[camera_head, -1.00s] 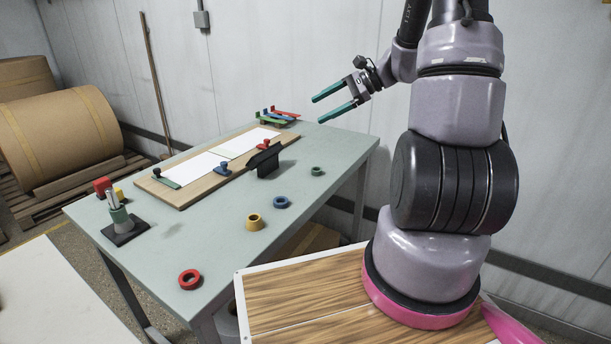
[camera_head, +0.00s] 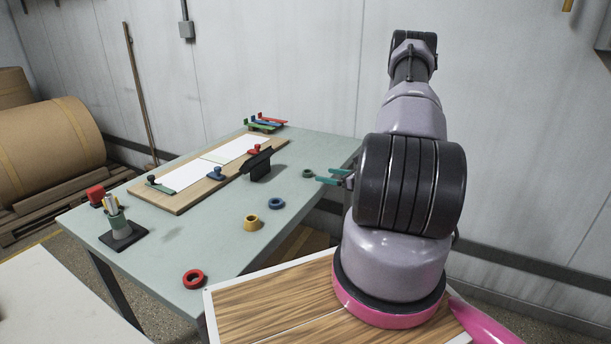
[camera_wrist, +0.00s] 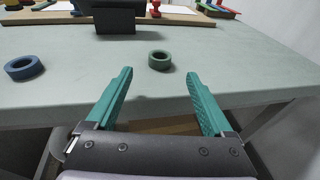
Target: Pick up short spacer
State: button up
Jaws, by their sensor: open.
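Several ring-shaped spacers lie on the pale green table (camera_head: 215,262). A dark green ring (camera_head: 308,173) lies nearest my gripper; it also shows in the wrist view (camera_wrist: 159,61). A blue ring (camera_head: 276,204), a yellow, taller ring (camera_head: 252,223) and a red ring (camera_head: 194,279) lie further toward the near end. The blue ring is at the left in the wrist view (camera_wrist: 24,68). My gripper (camera_wrist: 160,77) is open and empty, with teal fingers pointing toward the green ring. The ring appears just beyond the fingertips, centred between them. No contact shows. In the head view, my arm partly hides the gripper (camera_head: 319,177).
A wooden board (camera_head: 181,199) with white sheets lies on the table. A black upright block (camera_head: 257,166) stands beyond the rings. A cup of sticks (camera_head: 116,220) and a red block (camera_head: 96,194) stand at the left. The table surface around the green ring is clear.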

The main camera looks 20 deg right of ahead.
aim_at(312, 174)
jog(key=x, duration=0.8)
jog(key=shift+d+f, duration=0.1)
jog(key=shift+f, duration=0.2)
grip_shut()
